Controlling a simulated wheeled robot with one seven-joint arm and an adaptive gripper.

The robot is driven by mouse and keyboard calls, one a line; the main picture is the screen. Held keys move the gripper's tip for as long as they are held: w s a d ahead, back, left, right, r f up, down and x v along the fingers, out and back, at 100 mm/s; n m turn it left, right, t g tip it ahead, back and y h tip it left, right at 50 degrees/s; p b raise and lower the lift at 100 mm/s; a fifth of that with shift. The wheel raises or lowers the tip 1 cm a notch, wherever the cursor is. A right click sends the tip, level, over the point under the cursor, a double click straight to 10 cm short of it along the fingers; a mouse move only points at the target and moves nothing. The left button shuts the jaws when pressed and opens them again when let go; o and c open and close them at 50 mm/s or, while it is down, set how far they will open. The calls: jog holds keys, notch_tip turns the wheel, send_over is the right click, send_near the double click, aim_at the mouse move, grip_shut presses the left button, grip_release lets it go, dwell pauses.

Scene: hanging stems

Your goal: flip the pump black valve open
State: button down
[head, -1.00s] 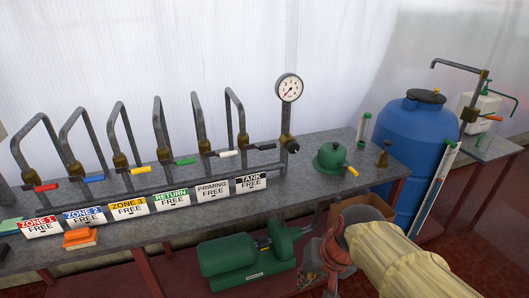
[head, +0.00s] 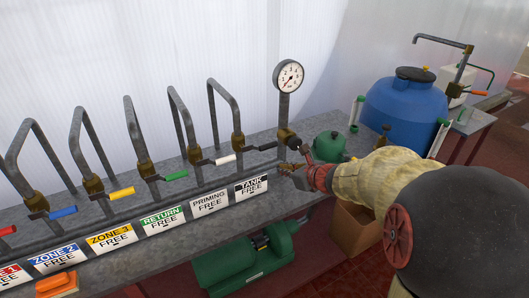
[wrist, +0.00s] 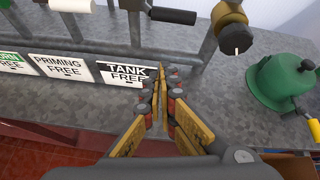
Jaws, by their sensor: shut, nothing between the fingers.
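The black valve handle (head: 267,146) belongs to the rightmost valve, behind the TANK FREE sign (head: 251,187). It points to the right in the head view. In the wrist view the black handle (wrist: 172,15) lies near the top edge, and its sign (wrist: 127,74) is just left of the fingers. My gripper (head: 288,169) is over the bench in front of the gauge post. In the wrist view my gripper (wrist: 159,74) is shut and empty, with its tips short of the handle and apart from it.
A white handle (head: 224,160) sits just left of the black one. The gauge post has a brass fitting (head: 287,137) with a dark knob, right of the handle. A green dome (head: 328,146) stands on the bench to the right. A green pump (head: 240,262) sits below.

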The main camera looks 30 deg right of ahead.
aim_at(261, 146)
jog(key=shift+d+r+m, duration=0.15)
jog(key=shift+d+m, duration=0.3)
jog(key=shift+m, duration=0.55)
jog(key=d+b+x, duration=0.1)
jog(key=b+x, duration=0.3)
jog(key=x, duration=0.5)
jog(key=shift+w+a+r+p, duration=0.15)
jog(key=shift+w+r+p, duration=0.1)
jog(key=shift+r, duration=0.35)
jog(key=shift+w+a+r+p, duration=0.1)
jog(key=shift+w+r, duration=0.15)
jog(key=shift+r, duration=0.3)
jog(key=shift+w+a+r+p, duration=0.15)
jog(key=shift+w+r+p, duration=0.1)
jog(key=shift+r, duration=0.35)
jog(key=shift+d+r+h, duration=0.1)
jog(key=shift+d+h, duration=0.05)
jog(key=shift+h, duration=0.15)
